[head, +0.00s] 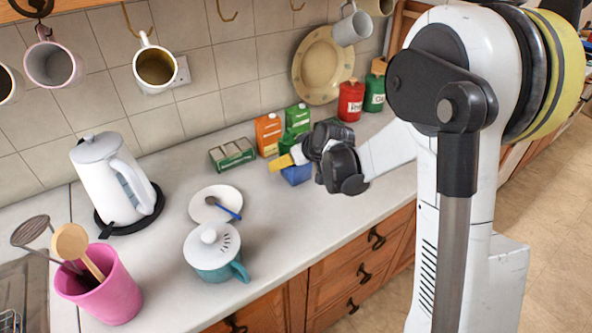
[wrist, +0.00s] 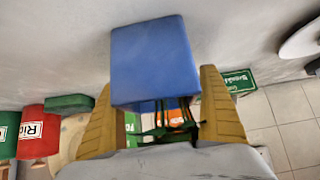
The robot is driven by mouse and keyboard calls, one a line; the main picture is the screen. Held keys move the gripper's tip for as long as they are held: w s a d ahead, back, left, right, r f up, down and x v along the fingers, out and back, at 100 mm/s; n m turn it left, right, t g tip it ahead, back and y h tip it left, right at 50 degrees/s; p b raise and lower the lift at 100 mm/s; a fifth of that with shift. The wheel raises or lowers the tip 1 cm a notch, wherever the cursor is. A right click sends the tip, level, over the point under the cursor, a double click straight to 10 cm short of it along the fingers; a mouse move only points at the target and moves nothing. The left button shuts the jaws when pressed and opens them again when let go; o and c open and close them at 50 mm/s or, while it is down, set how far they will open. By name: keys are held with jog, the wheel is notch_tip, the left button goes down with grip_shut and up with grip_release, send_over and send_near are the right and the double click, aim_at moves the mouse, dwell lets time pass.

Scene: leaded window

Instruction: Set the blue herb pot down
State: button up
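The blue herb pot (head: 297,176) is at my gripper (head: 292,160), over the middle of the worktop (head: 345,215). In the wrist view the pot's plain blue side (wrist: 152,60) fills the centre, with green leaves (wrist: 168,128) partly visible beside it. The two yellow fingers (wrist: 160,108) lie on either side of the pot, close against its edges, and look shut on it. My gripper hides part of the pot in the head view. I cannot tell whether its base touches the worktop.
Orange (head: 268,134) and green (head: 298,119) cartons and a green box (head: 232,153) stand behind. Red (head: 350,100) and green (head: 374,92) canisters are at the back right. A saucer (head: 203,212) and teal teapot (head: 212,254) stand front left. Worktop right of the teapot is clear.

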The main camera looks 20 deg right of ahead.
jog(key=c, duration=1.5)
jog(key=shift+o, duration=0.2)
jog(key=shift+r, duration=0.1)
